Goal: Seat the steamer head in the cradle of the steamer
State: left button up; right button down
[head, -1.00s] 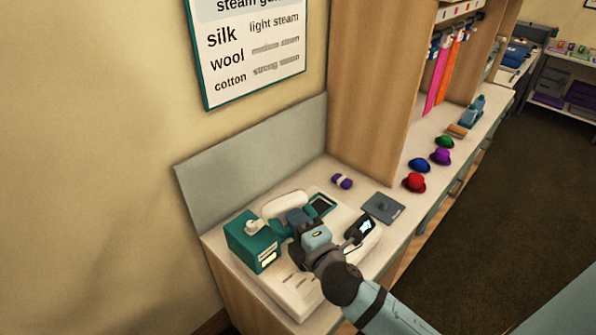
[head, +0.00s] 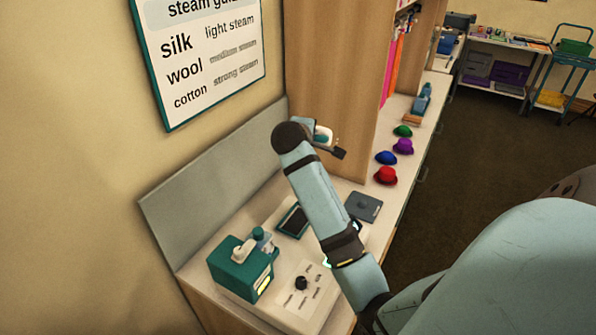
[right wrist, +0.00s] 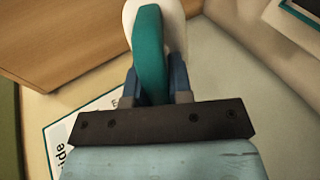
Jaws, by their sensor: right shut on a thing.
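The steamer head, white with a teal handle, is raised in front of the wooden cabinet side in the head view (head: 322,135). It fills the upper middle of the right wrist view (right wrist: 150,45). My right gripper (right wrist: 154,85) is shut on its teal handle, one blue finger on each side. The steamer (head: 240,270) stands on the counter below, with a teal tank, a white cap and a pale base with a black dial. I cannot make out the cradle for certain; my right arm covers part of the steamer's right side. My left gripper is out of view.
A dark panel (head: 293,220) and a grey plate (head: 364,207) lie near the steamer. A grey splash board (head: 215,180) stands behind. Several coloured hats, including a red one (head: 386,175), line the counter to the right. A steam guide sign (head: 205,60) hangs on the wall.

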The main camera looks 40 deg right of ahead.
aim_at(327, 135)
jog(key=d+m+g, duration=0.2)
jog(key=d+f+m+g+y, duration=0.1)
jog(key=d+m+g, duration=0.1)
jog(key=d+f+m+g+b, duration=0.1)
jog(key=d+m+g, duration=0.1)
jog(key=d, duration=0.1)
jog(key=shift+s+f+y, duration=0.15)
jog(key=shift+s+y, duration=0.1)
jog(key=shift+y, duration=0.15)
notch_tip(327, 135, down, 5)
jog(key=s+d+m+g+y+b, duration=0.1)
jog(key=d+m+g+y, duration=0.2)
jog(key=m+y, duration=0.3)
jog(key=shift+w+a+f+m+t+y+b, duration=0.5)
jog(key=shift+a+f+m+b, duration=0.9)
jog(key=shift+a+f, duration=0.95)
jog(key=shift+w+a+f+m+t+y+b, duration=0.45)
jog(key=shift+a+f+m+b, duration=0.95)
jog(key=shift+f, duration=1.6)
jog(key=shift+w+a+f+m+t+y+b, duration=0.35)
jog(key=shift+w+a+f+m+t+b, duration=0.3)
jog(key=shift+a+f+m+b, duration=1.25)
jog(key=shift+a+f+n+p, duration=0.35)
jog(key=shift+f+n+p, duration=0.05)
jog(key=shift+f+p, duration=0.35)
